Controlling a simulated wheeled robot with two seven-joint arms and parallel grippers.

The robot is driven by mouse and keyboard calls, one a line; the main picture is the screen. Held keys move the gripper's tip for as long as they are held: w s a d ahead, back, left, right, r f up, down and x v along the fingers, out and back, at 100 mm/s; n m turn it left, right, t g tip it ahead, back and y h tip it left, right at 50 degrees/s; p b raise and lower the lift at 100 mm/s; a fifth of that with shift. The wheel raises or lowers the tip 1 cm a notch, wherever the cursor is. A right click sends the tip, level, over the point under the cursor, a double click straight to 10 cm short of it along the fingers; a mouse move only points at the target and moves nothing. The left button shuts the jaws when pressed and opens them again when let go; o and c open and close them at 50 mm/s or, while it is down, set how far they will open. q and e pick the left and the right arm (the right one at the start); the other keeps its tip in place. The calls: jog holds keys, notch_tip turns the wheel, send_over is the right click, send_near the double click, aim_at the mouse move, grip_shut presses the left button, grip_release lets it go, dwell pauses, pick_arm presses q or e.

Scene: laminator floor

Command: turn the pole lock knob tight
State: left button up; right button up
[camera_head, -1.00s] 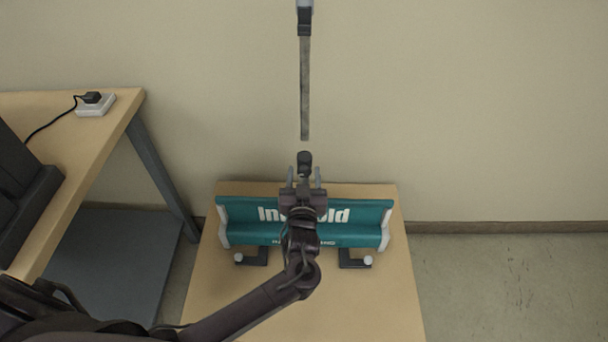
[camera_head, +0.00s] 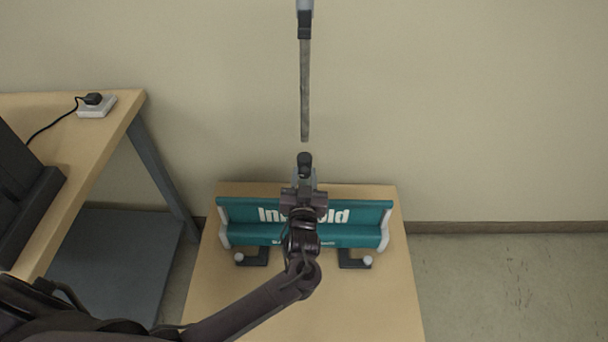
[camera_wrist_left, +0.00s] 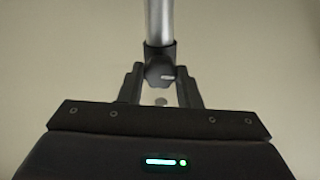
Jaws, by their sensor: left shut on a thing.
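The pole (camera_head: 304,90) stands upright behind the teal banner base, and its silver lower part shows in the left wrist view (camera_wrist_left: 160,20). A dark collar (camera_wrist_left: 159,51) sits around it. The dark pole lock knob (camera_wrist_left: 160,74) is just below the collar in that view, with a small light mark on it. My left gripper (camera_wrist_left: 160,78) has a finger on each side of the knob and is shut on it. In the head view my left gripper (camera_head: 304,178) reaches over the base to the dark collar end (camera_head: 305,160). My right gripper is not in view.
The teal banner base (camera_head: 355,236) with white end caps stands on a wooden table (camera_head: 375,305), on dark feet (camera_head: 356,260). A wooden desk (camera_head: 100,140) with a dark device and a plugged-in cable is at left. The wall is close behind; floor is free at right.

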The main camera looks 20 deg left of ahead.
pick_arm(q)
jog(key=m+p, duration=0.2)
jog(key=m, duration=0.2)
jog(key=shift+r, duration=0.15)
jog(key=m+p, duration=0.2)
jog(key=m, duration=0.2)
jog(key=shift+d, duration=0.1)
jog(key=m+p, duration=0.2)
jog(key=m, duration=0.3)
jog(key=shift+f, duration=0.2)
jog(key=shift+f+m+p, duration=0.1)
jog(key=shift+m+p, duration=0.55)
jog(key=shift+m, duration=1.15)
jog(key=o, duration=0.9)
jog(key=shift+o, duration=0.2)
jog(key=shift+s+d, duration=0.1)
jog(key=v, duration=0.7)
jog(key=shift+s, duration=0.3)
